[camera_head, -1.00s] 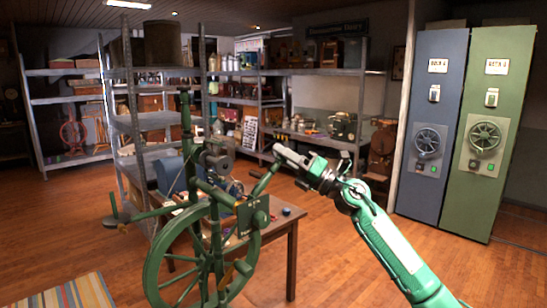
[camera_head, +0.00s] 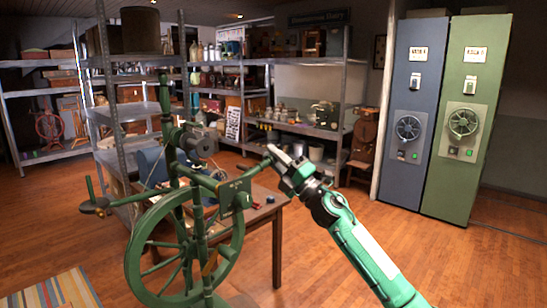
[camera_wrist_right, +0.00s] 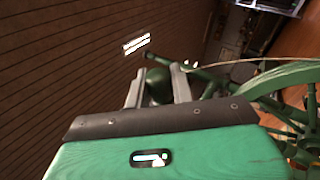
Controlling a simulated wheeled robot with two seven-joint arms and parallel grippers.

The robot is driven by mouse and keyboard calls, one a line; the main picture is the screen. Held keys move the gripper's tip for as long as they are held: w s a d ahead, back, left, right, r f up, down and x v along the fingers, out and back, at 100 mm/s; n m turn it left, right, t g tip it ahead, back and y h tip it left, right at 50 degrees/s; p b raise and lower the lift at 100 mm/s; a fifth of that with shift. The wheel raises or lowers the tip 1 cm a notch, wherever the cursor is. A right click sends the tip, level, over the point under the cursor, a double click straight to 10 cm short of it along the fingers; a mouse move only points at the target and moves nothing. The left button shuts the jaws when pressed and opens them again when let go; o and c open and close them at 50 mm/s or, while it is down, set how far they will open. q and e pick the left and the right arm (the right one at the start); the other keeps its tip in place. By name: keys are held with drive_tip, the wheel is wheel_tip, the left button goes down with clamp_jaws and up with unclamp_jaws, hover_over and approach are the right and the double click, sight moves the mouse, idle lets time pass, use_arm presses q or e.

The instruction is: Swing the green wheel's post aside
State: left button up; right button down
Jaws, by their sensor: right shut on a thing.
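The green spinning wheel (camera_head: 131,243) stands at the lower left of the head view, with a tall green upright post (camera_head: 165,118) above the rim. A short green bar (camera_head: 249,172) sticks out to the right from a dark green plate beside the wheel. My right gripper (camera_head: 272,153) is at the outer end of this bar. In the right wrist view, the two grey fingers (camera_wrist_right: 158,86) are shut on a rounded green end of the bar (camera_wrist_right: 157,80). Part of that end is hidden between the fingers. My left gripper is not in view.
A wooden table (camera_head: 277,250) with small items stands just behind the wheel. Metal shelves (camera_head: 120,64) line the back. A blue cabinet (camera_head: 408,175) and a green cabinet (camera_head: 450,190) stand at the right. A striped rug (camera_head: 50,292) lies lower left. Wooden floor is open at front right.

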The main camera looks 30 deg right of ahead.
drive_tip(key=shift+f, duration=0.2)
drive_tip(key=c, duration=1.2)
unclamp_jaws()
drive_tip(key=shift+c, duration=0.2)
drive_tip(key=shift+s+d+f, duration=0.15)
drive_tip(key=shift+s+f, duration=0.1)
drive_tip(key=shift+f, duration=0.05)
use_arm(q)
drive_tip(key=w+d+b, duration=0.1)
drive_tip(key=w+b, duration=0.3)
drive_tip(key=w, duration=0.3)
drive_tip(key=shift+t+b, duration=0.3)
drive_tip(key=shift+b, duration=0.05)
use_arm(e)
drive_tip(key=v, duration=1.3)
drive_tip(key=shift+r, duration=0.2)
drive_tip(key=shift+d, duration=0.1)
drive_tip(key=shift+f, duration=0.1)
